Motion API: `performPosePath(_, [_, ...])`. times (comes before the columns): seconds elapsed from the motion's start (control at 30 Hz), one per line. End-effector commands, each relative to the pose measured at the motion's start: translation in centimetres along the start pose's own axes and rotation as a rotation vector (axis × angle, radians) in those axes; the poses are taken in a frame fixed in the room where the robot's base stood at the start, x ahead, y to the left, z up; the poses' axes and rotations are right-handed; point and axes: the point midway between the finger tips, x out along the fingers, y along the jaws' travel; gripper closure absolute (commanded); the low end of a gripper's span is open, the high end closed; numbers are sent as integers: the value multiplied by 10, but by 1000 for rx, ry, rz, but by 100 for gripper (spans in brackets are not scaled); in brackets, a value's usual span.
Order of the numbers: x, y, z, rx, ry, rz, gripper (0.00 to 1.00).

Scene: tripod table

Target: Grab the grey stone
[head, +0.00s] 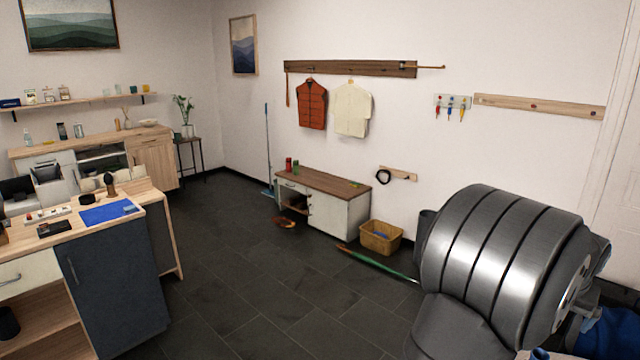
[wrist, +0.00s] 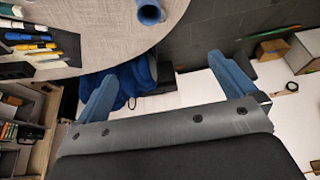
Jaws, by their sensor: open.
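I cannot make out a grey stone in either view. My gripper (wrist: 162,68) shows in the wrist view with its two blue-grey fingers spread wide apart and nothing between them. A round, pale grey-brown tabletop (wrist: 105,42) lies beyond the fingers at the upper left. A blue cylindrical thing (wrist: 149,12) is on it near its edge, apart from the fingers. In the head view my own metal arm fills the lower right, and my gripper is out of sight there.
Several pens or tools (wrist: 30,46) lie at the tabletop's left. Blue cloth (wrist: 128,82) is past its edge. In the head view, a low cabinet (head: 338,214), a yellow basket (head: 380,238) and a dark-sided counter (head: 115,285) border open dark floor (head: 240,260).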

Motion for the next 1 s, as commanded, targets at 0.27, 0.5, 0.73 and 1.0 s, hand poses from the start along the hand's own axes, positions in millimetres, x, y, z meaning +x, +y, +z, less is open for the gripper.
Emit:
performPosePath(0.27, [0, 0, 0, 0, 0, 0, 8])
performPosePath(0.5, [0, 0, 0, 0, 0, 0, 32])
performPosePath(0.73, [8, -1, -2, 15, -9, 3, 32])
performPosePath(1.0, [82, -8, -20, 197, -85, 58, 32])
